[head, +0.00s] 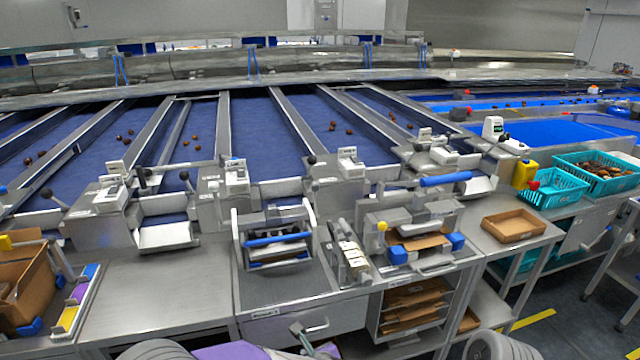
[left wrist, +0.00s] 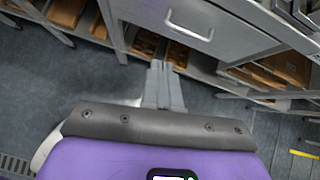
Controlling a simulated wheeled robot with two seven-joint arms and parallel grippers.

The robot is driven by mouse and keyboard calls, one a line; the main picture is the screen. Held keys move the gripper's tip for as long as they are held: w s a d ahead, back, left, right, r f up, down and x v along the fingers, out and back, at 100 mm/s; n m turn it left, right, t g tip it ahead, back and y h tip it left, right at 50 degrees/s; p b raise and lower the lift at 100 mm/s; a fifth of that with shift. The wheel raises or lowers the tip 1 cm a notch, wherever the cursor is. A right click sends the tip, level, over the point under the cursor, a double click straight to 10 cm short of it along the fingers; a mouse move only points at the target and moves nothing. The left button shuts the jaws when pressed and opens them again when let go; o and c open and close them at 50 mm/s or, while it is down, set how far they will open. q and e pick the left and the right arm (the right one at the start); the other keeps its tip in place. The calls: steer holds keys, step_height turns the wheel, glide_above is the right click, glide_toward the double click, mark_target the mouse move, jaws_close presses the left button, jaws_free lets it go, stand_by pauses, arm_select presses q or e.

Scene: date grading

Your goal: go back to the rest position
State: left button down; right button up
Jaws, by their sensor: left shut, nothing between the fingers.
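My left gripper (head: 298,328) is low at the bottom centre of the head view, in front of the steel bench and its drawer. In the left wrist view my left gripper (left wrist: 160,68) has its fingers together, with nothing between them. It points over the floor towards the bench's drawer and lower shelves. My right gripper is not in view; only a rounded grey part of my own body shows at the bottom right of the head view.
The steel bench (head: 160,288) carries sorting machines below blue conveyor lanes (head: 258,130). Cartons (head: 415,292) lie on shelves under it. A brown tray (head: 514,224) and teal crates (head: 598,172) stand at the right. Dark floor (head: 575,320) is open at lower right.

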arm_select(q)
steer(key=s+a+f+n+g+h+p, duration=0.1)
steer(key=s+a+f+n+g+h, duration=0.2)
steer(key=s+f+n, duration=0.7)
steer(key=s+a+f+n+g+h+p, duration=0.1)
steer(key=s+a+f+n+g+h, duration=0.3)
steer(key=n, duration=1.9)
steer(key=s+f, duration=0.5)
steer(key=f, duration=0.4)
steer(key=shift+s+f+g+p, duration=0.25)
steer(key=shift+s+g+p, duration=0.1)
steer(key=shift+g, duration=0.05)
